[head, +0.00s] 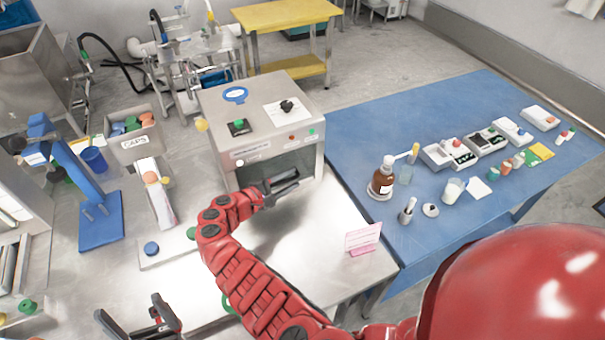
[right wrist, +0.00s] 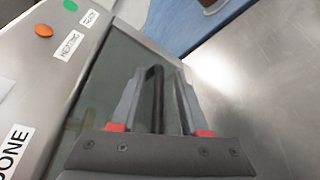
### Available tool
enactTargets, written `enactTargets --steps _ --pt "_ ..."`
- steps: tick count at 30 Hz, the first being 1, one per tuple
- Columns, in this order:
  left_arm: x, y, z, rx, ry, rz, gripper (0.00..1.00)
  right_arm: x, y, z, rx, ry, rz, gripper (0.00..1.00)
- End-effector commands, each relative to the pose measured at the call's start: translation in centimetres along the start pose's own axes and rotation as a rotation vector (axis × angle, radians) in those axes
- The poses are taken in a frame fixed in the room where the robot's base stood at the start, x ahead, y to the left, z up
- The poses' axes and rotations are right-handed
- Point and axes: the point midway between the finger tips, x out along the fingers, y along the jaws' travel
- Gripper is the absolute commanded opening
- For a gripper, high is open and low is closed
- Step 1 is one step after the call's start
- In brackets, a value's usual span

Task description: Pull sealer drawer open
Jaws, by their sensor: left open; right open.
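The sealer (head: 262,115) is a grey metal box on the steel table, with a dark front panel (head: 290,166) that looks like its drawer. My right gripper (head: 284,184) is open in front of this panel, low down. In the right wrist view its two fingers (right wrist: 157,100) stand on either side of a dark bar (right wrist: 156,85) that looks like the drawer handle. I cannot tell whether either finger touches it. The drawer front (right wrist: 108,75) looks flush with the housing. My left gripper (head: 140,322) is open and empty at the lower left, over the steel table.
A pink card stand (head: 363,240) is on the steel table's right. The blue table (head: 350,115) holds a brown bottle (head: 382,180) and several small devices. A caps bin (head: 133,134) and blue stand (head: 100,220) are left. Bare steel (head: 300,235) lies before the sealer.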

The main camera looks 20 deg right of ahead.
Motion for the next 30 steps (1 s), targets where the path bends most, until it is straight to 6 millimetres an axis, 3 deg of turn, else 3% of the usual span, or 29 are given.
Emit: enactTargets --steps 9,17,30 --pt "-0.11 0.00 0.01 0.000 0.000 0.000 0.90 0.11 -0.04 -0.12 0.000 0.003 0.001 0.45" --pt "-0.11 0.00 0.01 0.000 0.000 0.000 0.90 0.13 -0.05 -0.11 -0.001 0.002 0.001 0.00" --pt "-0.12 0.00 0.01 0.000 0.000 0.000 0.90 0.15 -0.08 -0.09 -0.001 0.002 0.000 0.00"
